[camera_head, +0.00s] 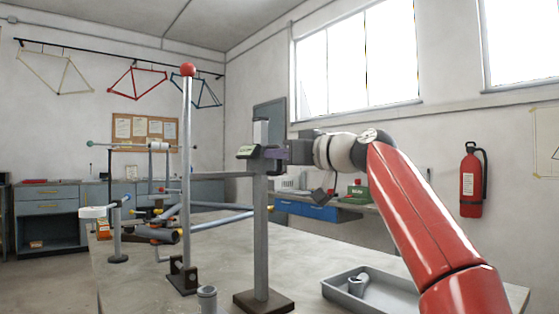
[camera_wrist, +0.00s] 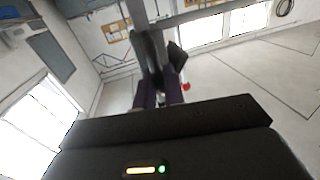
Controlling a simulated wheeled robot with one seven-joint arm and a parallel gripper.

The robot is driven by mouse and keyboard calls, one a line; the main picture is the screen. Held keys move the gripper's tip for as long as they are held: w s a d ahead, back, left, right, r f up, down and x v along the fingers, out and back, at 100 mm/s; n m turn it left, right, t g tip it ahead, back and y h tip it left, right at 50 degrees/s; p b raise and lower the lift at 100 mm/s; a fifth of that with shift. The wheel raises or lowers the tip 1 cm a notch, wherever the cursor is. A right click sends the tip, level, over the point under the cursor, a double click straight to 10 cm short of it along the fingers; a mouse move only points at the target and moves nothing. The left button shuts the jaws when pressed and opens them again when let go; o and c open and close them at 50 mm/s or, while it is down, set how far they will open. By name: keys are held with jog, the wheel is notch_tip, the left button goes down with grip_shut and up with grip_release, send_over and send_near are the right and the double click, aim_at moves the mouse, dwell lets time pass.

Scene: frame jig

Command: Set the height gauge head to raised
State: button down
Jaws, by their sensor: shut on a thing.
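The height gauge has a grey upright column (camera_head: 261,235) on a dark square base (camera_head: 263,302). Its dark head (camera_head: 248,152), with a small greenish display, sits high on the column, just below the pale column top (camera_head: 261,131). A grey arm reaches left from the column a little below the head. My gripper (camera_head: 270,153) comes in from the right at head height and is shut on the head. In the wrist view, my gripper's purple fingers (camera_wrist: 159,92) close on a dark part beside the column (camera_wrist: 138,14); the contact itself is partly hidden.
A tall post (camera_head: 187,150) with a red ball stands left of the gauge, by a jig of blue and grey tubes (camera_head: 215,221). A grey tray (camera_head: 374,290) lies under my arm at the right. A small grey cylinder (camera_head: 207,300) stands at the front edge.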

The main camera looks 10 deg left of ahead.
jog(key=shift+r, duration=0.1)
jog(key=c, duration=1.6)
grip_release()
jog(key=b+v, duration=0.3)
jog(key=v, duration=0.4)
jog(key=shift+s+d, duration=0.2)
jog(key=shift+d, duration=0.15)
jog(key=shift+d, duration=0.1)
